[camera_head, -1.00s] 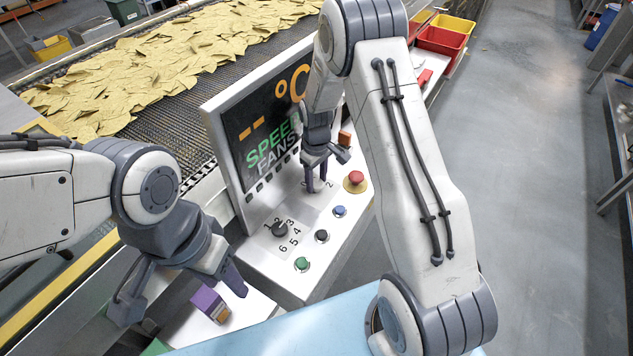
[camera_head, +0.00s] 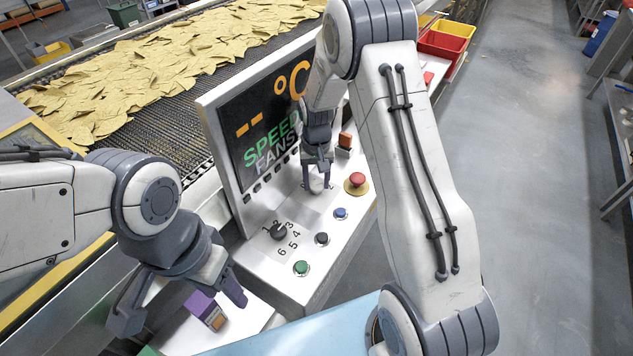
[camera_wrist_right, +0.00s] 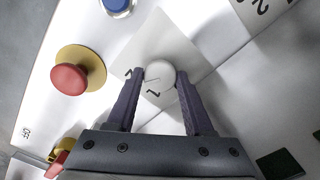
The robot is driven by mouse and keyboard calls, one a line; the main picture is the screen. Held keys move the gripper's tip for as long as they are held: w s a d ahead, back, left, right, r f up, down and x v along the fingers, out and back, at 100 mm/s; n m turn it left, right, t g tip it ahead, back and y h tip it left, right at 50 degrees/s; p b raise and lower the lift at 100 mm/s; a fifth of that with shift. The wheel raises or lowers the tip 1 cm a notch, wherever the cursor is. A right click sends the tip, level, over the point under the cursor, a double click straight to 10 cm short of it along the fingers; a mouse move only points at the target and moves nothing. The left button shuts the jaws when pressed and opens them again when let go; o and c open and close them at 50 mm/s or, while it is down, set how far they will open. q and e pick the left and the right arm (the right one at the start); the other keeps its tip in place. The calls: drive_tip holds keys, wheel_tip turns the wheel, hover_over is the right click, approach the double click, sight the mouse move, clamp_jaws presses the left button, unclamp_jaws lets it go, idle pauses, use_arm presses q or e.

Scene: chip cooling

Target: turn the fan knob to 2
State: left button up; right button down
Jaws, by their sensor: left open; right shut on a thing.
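A round pale knob (camera_wrist_right: 160,75) with a thin dark line stands on a light grey square plate in the right wrist view. My right gripper (camera_wrist_right: 158,82) is shut on it, one finger on each side. Printed marks beside the knob are partly hidden by the fingers, and I cannot tell which one the line points to. My left gripper (camera_head: 185,305) is open and empty above the left front, near a purple box.
A dark knob (camera_head: 279,231) with printed numbers sits left of my right gripper. A red mushroom button (camera_head: 357,180), a blue button (camera_head: 340,213), a black button (camera_head: 321,238) and a green button (camera_head: 301,267) line the panel. The purple box (camera_head: 206,308) lies at lower left.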

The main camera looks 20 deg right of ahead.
sight(317, 185)
drive_tip(key=shift+w+r, duration=0.1)
idle(0.4)
drive_tip(key=shift+c, duration=1.4)
unclamp_jaws()
drive_tip(key=shift+r+b, duration=0.35)
drive_tip(key=shift+r, duration=0.15)
wheel_tip(317, 185, up, 9)
drive_tip(key=b, duration=0.2)
drive_tip(key=shift+r, duration=0.2)
